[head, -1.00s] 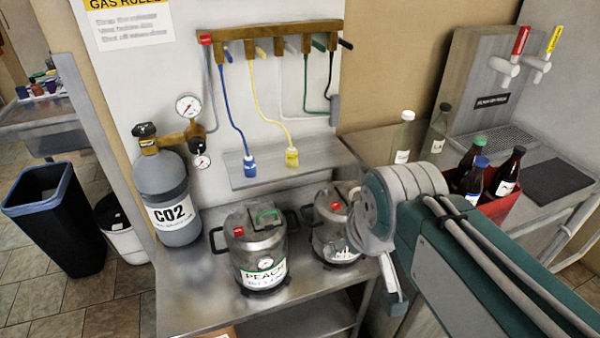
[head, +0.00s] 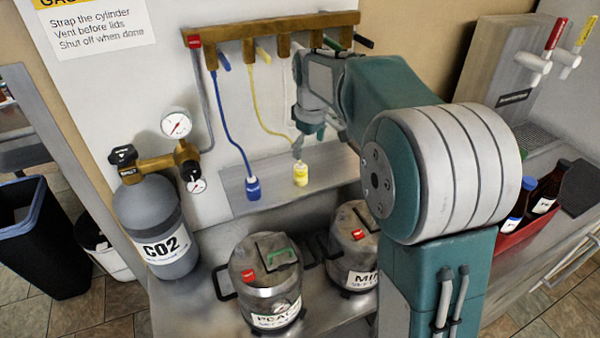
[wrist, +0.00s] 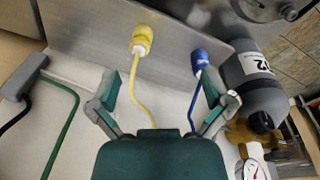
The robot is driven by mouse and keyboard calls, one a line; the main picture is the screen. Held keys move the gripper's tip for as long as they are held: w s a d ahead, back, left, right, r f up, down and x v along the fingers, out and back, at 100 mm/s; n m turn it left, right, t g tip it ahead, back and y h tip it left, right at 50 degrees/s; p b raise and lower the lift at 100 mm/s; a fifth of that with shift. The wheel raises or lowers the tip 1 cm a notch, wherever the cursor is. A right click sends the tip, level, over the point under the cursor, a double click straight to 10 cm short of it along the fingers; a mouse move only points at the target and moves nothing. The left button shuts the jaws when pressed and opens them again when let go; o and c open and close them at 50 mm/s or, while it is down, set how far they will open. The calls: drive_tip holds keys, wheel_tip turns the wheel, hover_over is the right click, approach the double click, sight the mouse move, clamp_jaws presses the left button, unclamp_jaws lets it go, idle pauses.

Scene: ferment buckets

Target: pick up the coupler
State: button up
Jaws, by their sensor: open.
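Two couplers stand on a narrow grey shelf (head: 331,184): a yellow one (head: 300,175) on a yellow hose and a blue one (head: 252,188) on a blue hose. My gripper (head: 298,150) is just above the yellow coupler in the head view. In the wrist view my gripper (wrist: 158,82) is open and empty, its two fingers spread. The yellow coupler (wrist: 142,40) shows beyond the gap between them, and the blue coupler (wrist: 200,60) shows near the right fingertip. I cannot tell if that finger touches the blue hose.
A brown manifold (head: 280,35) carries the hoses above the shelf. A grey CO2 cylinder (head: 150,222) with gauges stands at left. Two metal kegs (head: 265,268) (head: 354,235) stand below the shelf. A red crate (head: 520,228) with bottles is at right.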

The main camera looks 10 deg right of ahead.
sight(300, 165)
drive_tip(key=w+f+n, duration=0.1)
drive_tip(key=w+f, duration=0.3)
drive_tip(key=w+f+n+g, duration=0.1)
drive_tip(key=w+f, duration=0.3)
drive_tip(key=shift+a+f+n, duration=0.1)
drive_tip(key=shift+a+n, duration=0.05)
drive_tip(key=shift+n, duration=0.15)
drive_tip(key=f, duration=0.7)
drive_tip(key=shift+w+f, duration=0.3)
drive_tip(key=shift+w, duration=0.05)
drive_tip(key=shift+c, duration=0.3)
drive_tip(key=c, duration=1.3)
